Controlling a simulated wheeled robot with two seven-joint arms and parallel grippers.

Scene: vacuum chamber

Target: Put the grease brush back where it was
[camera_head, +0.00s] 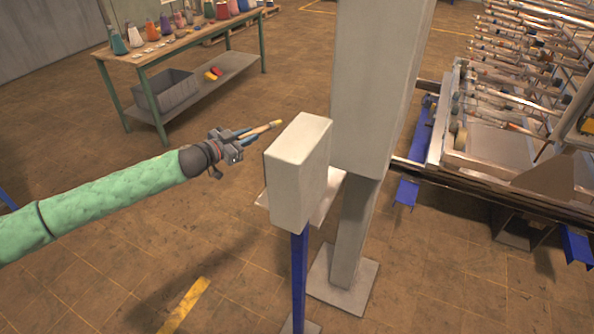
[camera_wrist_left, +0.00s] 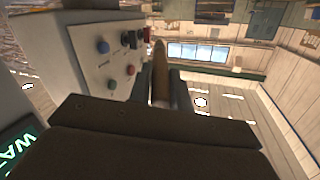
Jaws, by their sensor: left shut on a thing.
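My left gripper (camera_head: 237,142) reaches in from the left in the head view and is shut on the grease brush (camera_head: 266,128). The brush has a light wooden handle and a yellowish tip that points right, close to a pale control box. In the left wrist view the brush (camera_wrist_left: 160,72) stands between the two fingers (camera_wrist_left: 164,90), pointing away from the camera. The brush is held in the air, and its rear part is hidden by the gripper. My right gripper does not show.
The pale box (camera_head: 298,170) stands on a blue post beside a thick grey column (camera_head: 375,90). Its buttons (camera_wrist_left: 103,46) face the wrist camera. A workbench (camera_head: 150,55) with coloured flasks and a grey crate (camera_head: 168,92) stands at back left. A rack machine (camera_head: 500,130) fills the right.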

